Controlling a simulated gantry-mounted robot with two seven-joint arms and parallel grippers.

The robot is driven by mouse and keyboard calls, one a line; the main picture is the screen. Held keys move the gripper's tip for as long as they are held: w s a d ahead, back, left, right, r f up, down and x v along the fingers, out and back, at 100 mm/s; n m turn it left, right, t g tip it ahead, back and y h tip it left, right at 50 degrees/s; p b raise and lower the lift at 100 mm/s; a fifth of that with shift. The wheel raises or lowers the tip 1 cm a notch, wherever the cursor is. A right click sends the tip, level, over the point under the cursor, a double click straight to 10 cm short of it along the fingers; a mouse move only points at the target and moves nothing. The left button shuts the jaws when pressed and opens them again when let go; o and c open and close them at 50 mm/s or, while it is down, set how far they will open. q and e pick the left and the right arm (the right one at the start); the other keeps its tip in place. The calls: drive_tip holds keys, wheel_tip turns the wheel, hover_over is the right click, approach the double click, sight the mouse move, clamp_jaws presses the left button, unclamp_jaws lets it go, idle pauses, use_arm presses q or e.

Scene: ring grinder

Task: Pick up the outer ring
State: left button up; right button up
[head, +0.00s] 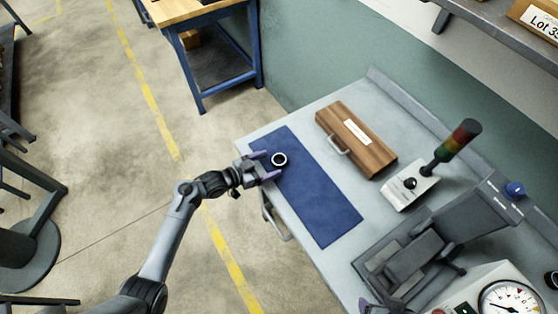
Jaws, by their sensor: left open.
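The outer ring (279,159), a small ring with a dark rim and light centre, lies on the blue mat (318,205) near its far left end. My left gripper (271,165) reaches in from the left over the mat's edge. Its purple-tipped fingers are open, one on each side of the ring or just short of it; contact cannot be told. A small purple-tipped part at the bottom edge looks like my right gripper (365,304), mostly cut off, so its state cannot be told.
A wooden case (368,132) with a handle stands behind the mat. The mat's near part is clear.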

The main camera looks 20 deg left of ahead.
sight(284, 158)
use_arm(q)
drive_tip(key=shift+x, duration=1.55)
drive_tip(key=c, duration=1.2)
drive_tip(key=shift+r, duration=0.15)
